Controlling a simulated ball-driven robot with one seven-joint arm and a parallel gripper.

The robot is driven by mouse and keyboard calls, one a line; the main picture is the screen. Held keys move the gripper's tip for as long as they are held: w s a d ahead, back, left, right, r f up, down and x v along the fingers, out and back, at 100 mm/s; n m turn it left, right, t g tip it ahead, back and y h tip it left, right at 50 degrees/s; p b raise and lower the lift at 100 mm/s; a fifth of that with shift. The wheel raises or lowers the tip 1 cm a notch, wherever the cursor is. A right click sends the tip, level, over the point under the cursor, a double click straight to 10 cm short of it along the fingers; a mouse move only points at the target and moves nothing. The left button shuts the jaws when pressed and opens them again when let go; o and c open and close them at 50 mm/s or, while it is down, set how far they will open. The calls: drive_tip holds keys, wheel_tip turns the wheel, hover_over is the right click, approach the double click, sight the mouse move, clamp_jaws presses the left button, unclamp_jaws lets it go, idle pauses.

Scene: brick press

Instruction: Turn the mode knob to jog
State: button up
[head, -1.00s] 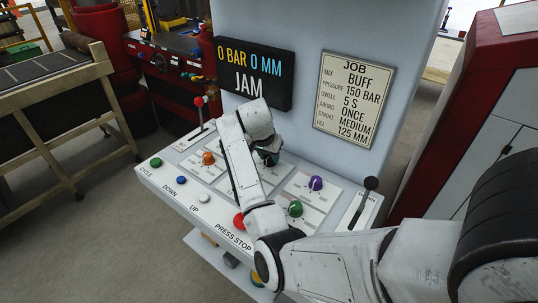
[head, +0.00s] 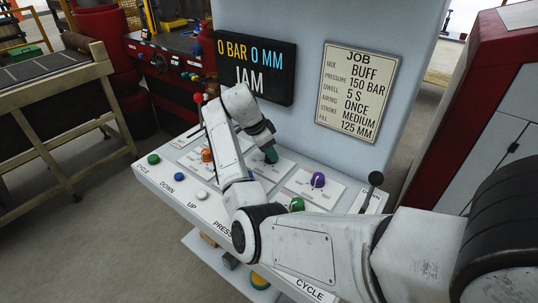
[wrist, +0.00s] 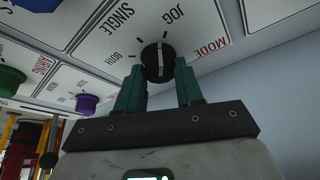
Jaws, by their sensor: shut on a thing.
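The mode knob (wrist: 158,62) is black with a white line across its face, and sits on the panel by the labels BOTH, SINGLE, JOG and MODE in the wrist view. Its line points up the picture, roughly toward the JOG label (wrist: 173,14); I cannot tell whether it meets the mark exactly. My gripper (wrist: 159,68) has its two green fingers on either side of the knob, shut on it. In the head view my gripper (head: 270,155) reaches down to the middle of the panel and hides the knob.
The sloped panel (head: 160,178) also carries an orange knob (head: 207,155), a purple knob (head: 317,180) and a green knob (head: 297,204). A black-handled lever (head: 375,179) stands at right, a red-topped lever (head: 198,98) at left. The display (head: 250,67) reads JAM.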

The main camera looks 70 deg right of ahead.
drive_tip(key=shift+w+m+g+b, duration=0.1)
drive_tip(key=shift+m+g+b, duration=0.4)
drive_tip(key=shift+m, duration=0.5)
drive_tip(key=shift+y, duration=0.3)
drive_tip(key=o, duration=1)
drive_tip(key=shift+o, duration=0.2)
drive_tip(key=v, duration=1)
drive_tip(key=shift+r+b, duration=0.4)
drive_tip(key=shift+b, duration=0.05)
